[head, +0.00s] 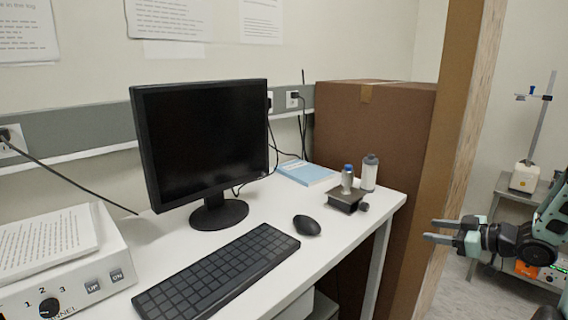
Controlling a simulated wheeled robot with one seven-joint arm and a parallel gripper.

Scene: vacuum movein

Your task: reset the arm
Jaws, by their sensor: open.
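My gripper (436,231) is at the right of the head view, at the end of my arm, which reaches in from the right edge. Its two fingers point left and are apart, with nothing between them. It hangs in the air in front of the wooden door-frame edge (462,150), to the right of the white desk (262,212). It appears clear of the desk, though its exact distance from the frame edge cannot be told.
The desk holds a monitor (205,140), a keyboard (218,272), a mouse (306,225), a blue book (306,173) and a small black stand (346,199) with bottles. A big brown box (370,130) stands behind. A lab stand (524,177) is at the far right.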

